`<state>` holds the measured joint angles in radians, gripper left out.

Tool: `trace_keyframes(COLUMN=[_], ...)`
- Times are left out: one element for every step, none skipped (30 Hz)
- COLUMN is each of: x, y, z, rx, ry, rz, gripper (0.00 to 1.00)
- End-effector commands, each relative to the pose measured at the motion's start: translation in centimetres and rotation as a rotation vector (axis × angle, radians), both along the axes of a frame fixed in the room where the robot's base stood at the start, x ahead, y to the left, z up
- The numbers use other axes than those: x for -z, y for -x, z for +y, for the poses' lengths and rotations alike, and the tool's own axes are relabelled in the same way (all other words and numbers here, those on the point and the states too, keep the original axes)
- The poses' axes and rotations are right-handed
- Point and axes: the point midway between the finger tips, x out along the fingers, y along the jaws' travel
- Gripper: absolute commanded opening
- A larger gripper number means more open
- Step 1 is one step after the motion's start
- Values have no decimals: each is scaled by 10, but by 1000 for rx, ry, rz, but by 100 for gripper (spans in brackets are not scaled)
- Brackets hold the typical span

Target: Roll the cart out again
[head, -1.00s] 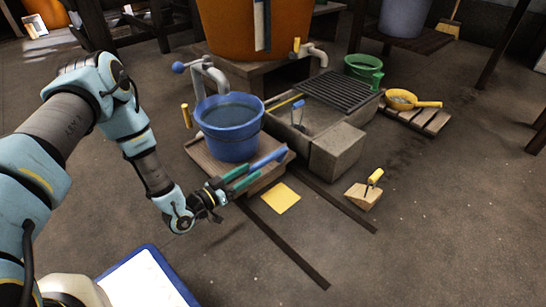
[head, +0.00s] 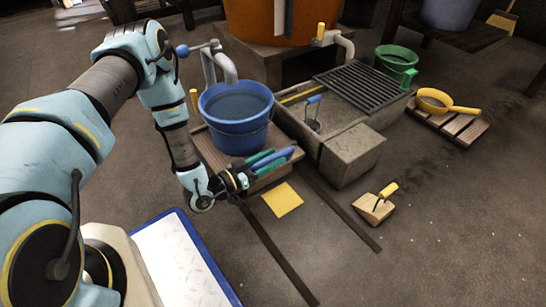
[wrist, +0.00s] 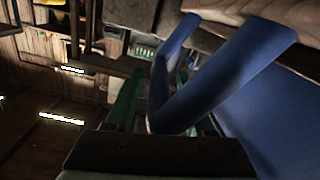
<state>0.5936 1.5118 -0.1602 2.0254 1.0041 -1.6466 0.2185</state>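My gripper (head: 264,162), with green fingers, is at the handle. In the wrist view the blue handle bar (wrist: 180,85) passes between the fingers, with a gap beside the left finger, so the gripper looks open. The right finger is partly hidden by the bar.
A yellow square (head: 282,200) lies between the rails (head: 272,247). A wooden block with a yellow-handled tool (head: 374,207) stands right of the rails. The trough (head: 350,157), a green bucket (head: 396,62) and a yellow pan (head: 446,104) are farther back. The floor along the near rails is clear.

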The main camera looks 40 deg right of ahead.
Motion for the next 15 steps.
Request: trace_keyframes(x=[0,0,0,0,0,0,0,0,0,0,0,0,0,0,0], y=[0,0,0,0,0,0,0,0,0,0,0,0,0,0,0], z=[0,0,0,0,0,0,0,0,0,0,0,0,0,0,0], rx=[0,0,0,0,0,1,1,1,1,1,1,1,0,0,0], ry=[0,0,0,0,0,0,0,0,0,0,0,0,0,1,1], rz=[0,0,0,0,0,0,0,1,1,1,1,0,0,0,0], gripper=[47,44,39,36,32,28,24,21,16,13,10,5,2,0,0])
